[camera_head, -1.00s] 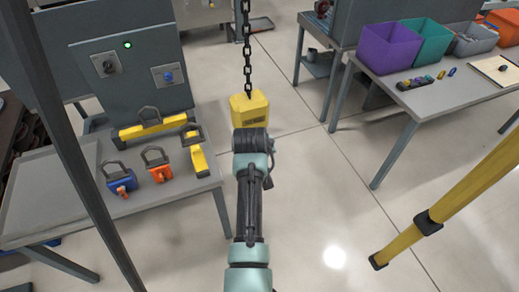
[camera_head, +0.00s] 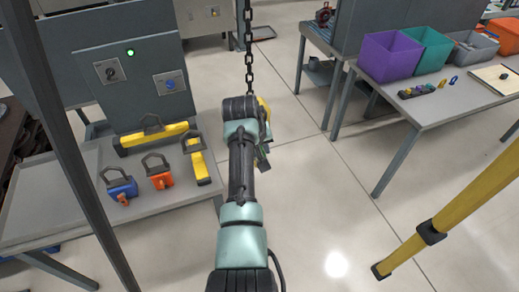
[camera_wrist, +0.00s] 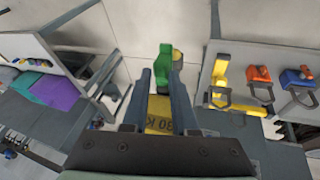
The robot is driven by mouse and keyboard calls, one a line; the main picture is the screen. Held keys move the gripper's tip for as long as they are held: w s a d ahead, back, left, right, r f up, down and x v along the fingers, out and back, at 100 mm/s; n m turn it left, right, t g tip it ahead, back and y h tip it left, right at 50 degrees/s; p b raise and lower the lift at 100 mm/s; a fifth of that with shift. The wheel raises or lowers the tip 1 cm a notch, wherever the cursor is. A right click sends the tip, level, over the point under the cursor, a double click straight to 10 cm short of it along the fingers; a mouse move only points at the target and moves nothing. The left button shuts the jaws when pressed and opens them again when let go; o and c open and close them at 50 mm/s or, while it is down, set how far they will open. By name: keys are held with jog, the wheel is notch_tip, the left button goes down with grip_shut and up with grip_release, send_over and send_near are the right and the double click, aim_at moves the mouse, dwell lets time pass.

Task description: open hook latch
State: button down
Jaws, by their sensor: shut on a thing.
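The yellow hook block (camera_head: 264,108) hangs from the chain, mostly hidden behind my arm in the head view. In the wrist view the block's yellow face (camera_wrist: 160,113), with dark lettering, shows between my fingers. The green latch (camera_wrist: 165,62) stands out beyond the block; a bit of green also shows below the block in the head view (camera_head: 262,161). My gripper (camera_wrist: 161,80) is shut on the green latch, one finger on each side of it. A rounded yellow part (camera_wrist: 177,56) shows just behind the latch. The metal hook itself cannot be made out.
A grey table (camera_head: 60,213) at left holds a yellow lifting beam (camera_head: 155,138) and blue and orange shackled blocks. A table (camera_head: 425,118) at right carries bins (camera_head: 390,55). A yellow post (camera_head: 475,195) slants at right. The floor between is clear.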

jog(key=shift+w+d+r+g+h+b, duration=0.15)
jog(key=shift+w+r+g+b, duration=0.2)
jog(key=shift+b, duration=0.3)
jog(key=shift+w+a+r+g+h+b, duration=0.15)
jog(key=shift+w+r+g+b, duration=0.1)
jog(key=shift+r+b, duration=0.3)
jog(key=shift+d, duration=0.1)
jog(key=c, duration=0.7)
grip_release()
jog(key=shift+s+d, duration=0.1)
jog(key=shift+f, duration=0.1)
jog(key=shift+a, duration=0.2)
jog(key=shift+p+v, duration=1.65)
jog(key=shift+v, duration=2.85)
